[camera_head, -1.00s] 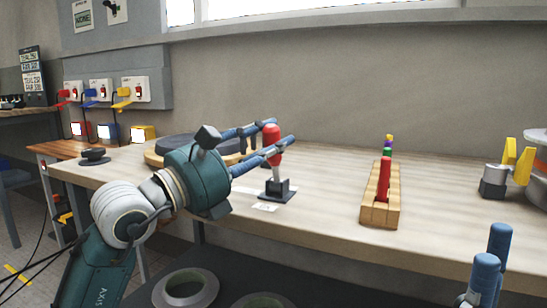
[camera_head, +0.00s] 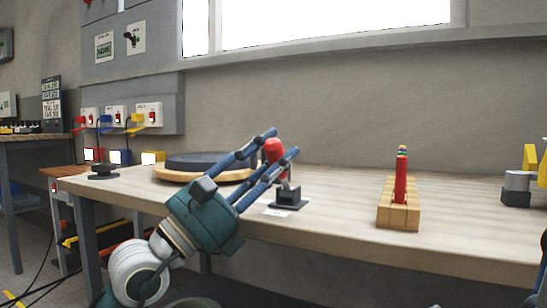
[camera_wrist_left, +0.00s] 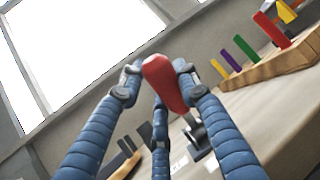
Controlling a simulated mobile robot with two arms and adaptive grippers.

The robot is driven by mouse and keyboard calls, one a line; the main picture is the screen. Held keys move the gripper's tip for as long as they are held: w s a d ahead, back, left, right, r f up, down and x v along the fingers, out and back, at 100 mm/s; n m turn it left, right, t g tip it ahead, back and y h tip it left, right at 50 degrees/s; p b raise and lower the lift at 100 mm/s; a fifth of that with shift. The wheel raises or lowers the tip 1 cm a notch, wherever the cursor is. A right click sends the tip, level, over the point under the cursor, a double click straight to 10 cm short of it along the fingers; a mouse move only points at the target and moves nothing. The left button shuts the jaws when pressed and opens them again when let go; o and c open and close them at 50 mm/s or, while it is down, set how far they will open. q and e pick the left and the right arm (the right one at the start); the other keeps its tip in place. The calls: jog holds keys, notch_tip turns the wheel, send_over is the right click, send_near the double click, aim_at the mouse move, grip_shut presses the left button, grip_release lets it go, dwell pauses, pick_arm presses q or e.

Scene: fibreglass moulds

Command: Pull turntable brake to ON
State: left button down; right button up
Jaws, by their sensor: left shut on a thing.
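The brake lever has a red handle (camera_head: 275,150) on a dark base (camera_head: 289,196) that sits on the wooden bench. It leans a little to the left in the head view. My left gripper (camera_head: 279,146) is shut on the red handle, its blue fingers around it. The handle also shows between the fingers in the left wrist view (camera_wrist_left: 163,82). The turntable (camera_head: 207,161), a dark disc on a wooden base, is behind and left of the gripper. A white label (camera_head: 278,212) lies before the lever base; its text is unreadable. A sliver of my right gripper (camera_head: 543,268) shows at the right edge.
A wooden block with coloured pegs (camera_head: 398,215) stands right of the lever. A grey cylinder with yellow parts (camera_head: 517,186) stands farther right. A small black knob-like object (camera_head: 103,170) is at the bench's left end. Bench top between lever and block is clear.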

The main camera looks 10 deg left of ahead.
pick_arm(q)
jog(key=c, duration=1.2)
grip_release()
jog(key=shift+s+a+f, duration=0.2)
jog(key=shift+a+f, duration=0.05)
jog(key=v, duration=1.1)
jog(key=shift+s+a+f, duration=0.1)
